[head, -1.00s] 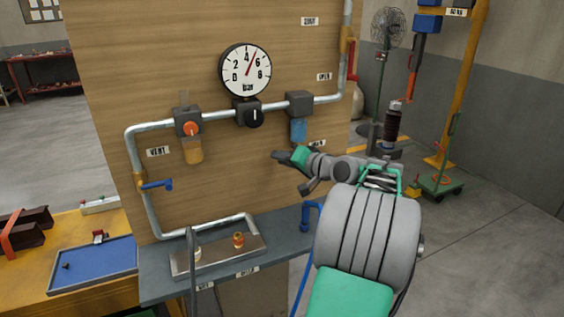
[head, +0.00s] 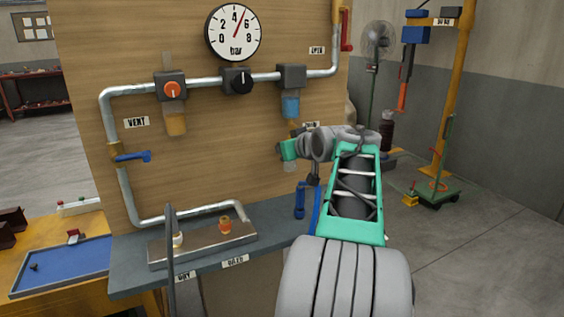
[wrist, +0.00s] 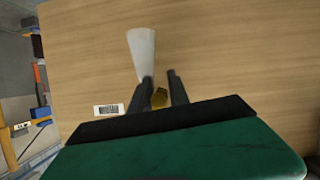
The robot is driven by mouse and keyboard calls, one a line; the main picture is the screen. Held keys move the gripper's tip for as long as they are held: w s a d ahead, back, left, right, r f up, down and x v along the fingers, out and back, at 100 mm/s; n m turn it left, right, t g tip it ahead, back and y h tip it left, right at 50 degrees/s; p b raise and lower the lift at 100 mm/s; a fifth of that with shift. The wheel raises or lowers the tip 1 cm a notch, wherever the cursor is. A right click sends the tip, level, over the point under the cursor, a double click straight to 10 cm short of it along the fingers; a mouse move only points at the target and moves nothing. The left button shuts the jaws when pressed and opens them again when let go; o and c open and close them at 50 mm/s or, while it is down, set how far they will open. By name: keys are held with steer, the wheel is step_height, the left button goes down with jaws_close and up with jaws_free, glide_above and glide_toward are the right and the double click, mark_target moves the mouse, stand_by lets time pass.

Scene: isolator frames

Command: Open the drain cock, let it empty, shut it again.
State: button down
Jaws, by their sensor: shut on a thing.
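The water bowl (head: 291,106) holds blue liquid and hangs under the right-hand dark block (head: 291,77) on the pipe. The drain cock shows as a small brass piece (wrist: 159,98) between my fingers in the wrist view. My gripper (wrist: 160,80) is shut on it, with the fingers on either side. In the head view my gripper (head: 292,140) is just below the bowl, and my wrist hides most of the cock. A pale tapered shape (wrist: 142,52) extends from beside the fingers in the wrist view. A faint pale patch (head: 290,166) shows below the gripper; I cannot tell whether it is draining liquid.
The wooden panel (head: 220,150) stands close behind the gripper. The gauge (head: 235,32) reads about 5 bar. A shelf (head: 275,229) with a metal tray (head: 188,248) lies below. Floor to the right is open near a green cart (head: 440,190).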

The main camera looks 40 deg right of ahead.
steer(key=d+n+h+b, duration=0.1)
steer(key=n+b, duration=0.1)
steer(key=b, duration=0.1)
steer(key=d+n+h+b, duration=0.1)
steer(key=n+b, duration=0.1)
steer(key=b, duration=0.2)
steer(key=shift+s+d+r+h, duration=0.15)
steer(key=shift+s+d+h, duration=0.15)
steer(key=shift+s, duration=0.05)
steer(key=shift+r, duration=0.1)
steer(key=c, duration=1.6)
jaws_free()
steer(key=shift+o, duration=1.2)
steer(key=shift+f, duration=0.25)
steer(key=shift+s, duration=0.1)
steer(key=v, duration=0.7)
steer(key=shift+s+r, duration=0.15)
steer(key=shift+s, duration=0.05)
